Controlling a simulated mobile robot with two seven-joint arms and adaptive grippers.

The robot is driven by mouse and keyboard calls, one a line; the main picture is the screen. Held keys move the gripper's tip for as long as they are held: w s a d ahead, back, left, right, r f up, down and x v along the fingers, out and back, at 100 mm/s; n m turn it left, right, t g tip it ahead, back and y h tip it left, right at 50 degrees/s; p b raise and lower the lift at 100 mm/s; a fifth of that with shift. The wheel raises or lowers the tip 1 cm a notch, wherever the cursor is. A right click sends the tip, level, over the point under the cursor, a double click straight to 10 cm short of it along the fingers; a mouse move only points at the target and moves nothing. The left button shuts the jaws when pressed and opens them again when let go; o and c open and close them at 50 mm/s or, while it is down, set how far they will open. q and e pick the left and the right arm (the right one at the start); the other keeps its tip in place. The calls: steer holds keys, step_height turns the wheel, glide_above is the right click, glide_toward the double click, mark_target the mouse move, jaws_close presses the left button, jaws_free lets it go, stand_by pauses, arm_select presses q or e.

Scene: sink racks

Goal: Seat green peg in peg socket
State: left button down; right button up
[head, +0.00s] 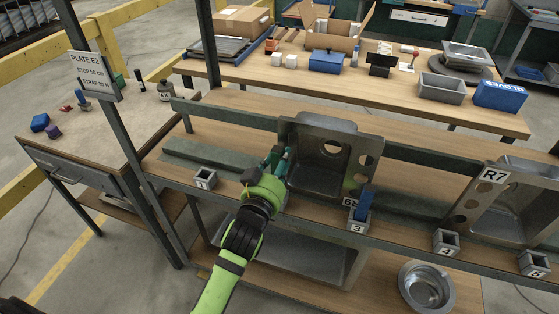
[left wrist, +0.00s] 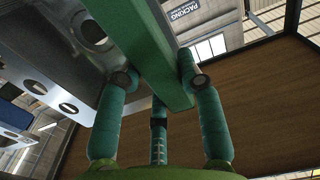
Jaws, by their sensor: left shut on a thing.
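My left gripper (head: 275,160) is over the rack shelf, just left of the grey metal housing. In the left wrist view, its fingers (left wrist: 160,82) are shut on a long green peg (left wrist: 138,35). In the head view the peg is mostly hidden by the gripper. Small grey square sockets line the shelf's front edge: socket 1 (head: 205,180) at left, socket 3 (head: 357,226) with a blue peg (head: 364,205) upright in it, then socket 4 (head: 446,242) and socket 5 (head: 533,263). Sockets 1, 4 and 5 look empty. My arm covers the edge between sockets 1 and 3.
The metal housing (head: 312,130) stands close right of my gripper. A rack post (head: 118,120) rises at left. A bench with boxes is behind.

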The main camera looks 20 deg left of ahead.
arm_select(q)
steer(key=shift+p, duration=0.55)
stand_by(1.1)
steer(key=shift+f+b, duration=1.9)
steer(key=shift+f, duration=0.65)
steer(key=c, duration=0.7)
jaws_free()
steer(key=shift+c, duration=0.2)
steer(key=s, duration=1.2)
steer(key=shift+a, duration=0.2)
